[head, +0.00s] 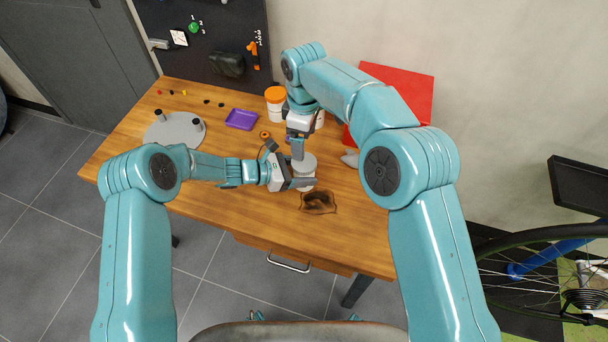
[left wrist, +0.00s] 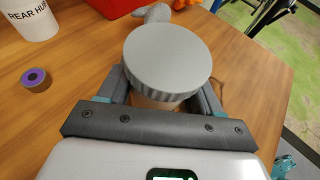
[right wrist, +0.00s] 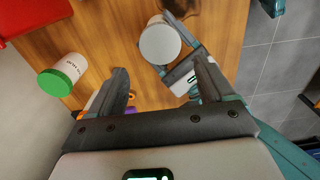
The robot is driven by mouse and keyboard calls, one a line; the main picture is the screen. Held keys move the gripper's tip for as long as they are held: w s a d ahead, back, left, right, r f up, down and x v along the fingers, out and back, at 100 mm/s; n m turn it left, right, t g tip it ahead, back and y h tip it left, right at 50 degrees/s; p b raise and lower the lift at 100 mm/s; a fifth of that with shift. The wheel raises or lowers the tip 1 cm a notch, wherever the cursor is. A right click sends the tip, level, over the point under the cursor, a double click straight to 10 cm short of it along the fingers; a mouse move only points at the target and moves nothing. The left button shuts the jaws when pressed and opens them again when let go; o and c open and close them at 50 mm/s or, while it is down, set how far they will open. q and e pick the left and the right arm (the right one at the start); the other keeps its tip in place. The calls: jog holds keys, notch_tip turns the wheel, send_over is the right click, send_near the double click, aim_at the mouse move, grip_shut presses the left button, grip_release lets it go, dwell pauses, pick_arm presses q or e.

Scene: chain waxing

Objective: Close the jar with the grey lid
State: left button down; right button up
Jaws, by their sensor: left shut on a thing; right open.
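The grey lid (left wrist: 168,58) sits on top of the jar (left wrist: 158,102), looking level in the left wrist view; I cannot tell how tight it is. The lid also shows in the head view (head: 304,163) and the right wrist view (right wrist: 160,44). My left gripper (head: 304,184) is shut around the jar's body, below the lid, with one finger on each side. Most of the jar is hidden by the lid and fingers. My right gripper (right wrist: 163,75) is open and empty, pointing down above the lid.
A red bin (head: 405,90) is behind right. A brown crumpled thing (head: 318,203) lies in front. A green-lidded container (right wrist: 70,68) is near.

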aim_at(304, 173)
notch_tip(304, 173, down, 8)
jog(key=shift+r, duration=0.1)
dwell(0.4)
jog(key=c, duration=0.9)
jog(key=m, duration=0.3)
jog(key=o, duration=1.1)
jog(key=shift+o, duration=0.4)
jog(key=shift+s+a, duration=0.1)
